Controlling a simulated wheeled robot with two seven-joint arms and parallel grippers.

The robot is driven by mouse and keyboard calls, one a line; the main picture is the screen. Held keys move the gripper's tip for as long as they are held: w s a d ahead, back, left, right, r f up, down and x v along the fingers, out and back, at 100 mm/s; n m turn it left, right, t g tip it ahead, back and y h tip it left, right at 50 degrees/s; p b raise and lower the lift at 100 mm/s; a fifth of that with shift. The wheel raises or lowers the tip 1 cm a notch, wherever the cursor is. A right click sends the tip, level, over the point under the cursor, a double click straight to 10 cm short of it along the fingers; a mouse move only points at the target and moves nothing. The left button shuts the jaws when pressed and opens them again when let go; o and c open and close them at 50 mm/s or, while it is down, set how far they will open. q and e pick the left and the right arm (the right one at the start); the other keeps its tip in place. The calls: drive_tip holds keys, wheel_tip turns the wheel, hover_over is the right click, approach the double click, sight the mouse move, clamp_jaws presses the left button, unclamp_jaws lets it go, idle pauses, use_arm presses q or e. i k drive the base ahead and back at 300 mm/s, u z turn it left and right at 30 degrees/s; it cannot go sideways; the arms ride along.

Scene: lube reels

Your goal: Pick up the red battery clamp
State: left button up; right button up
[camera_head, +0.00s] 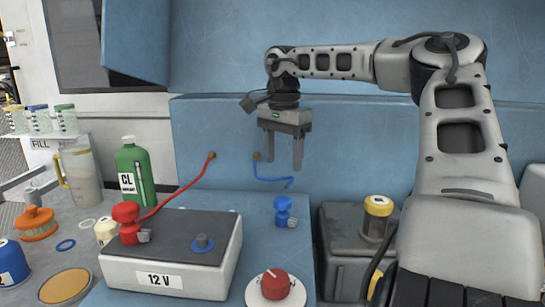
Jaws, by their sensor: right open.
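The red battery clamp (125,213) sits on the left side of the dark top of the 12 V battery (158,280), above a small grey metal part. Its red cable (178,192) runs up and right to a hole in the blue panel. My right gripper (284,163) is open and empty, with its fingers pointing down. It hangs in front of the blue panel, above and to the right of the battery, well apart from the red clamp. My left gripper does not show.
A blue clamp (283,206) with a blue cable stands below my right gripper. A red switch knob (275,285) is in front. A green bottle (134,174) and a jug (80,175) stand behind left. A dark box (343,235) is at right.

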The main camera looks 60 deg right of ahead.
sight(125, 213)
drive_tip(key=k, duration=1.5)
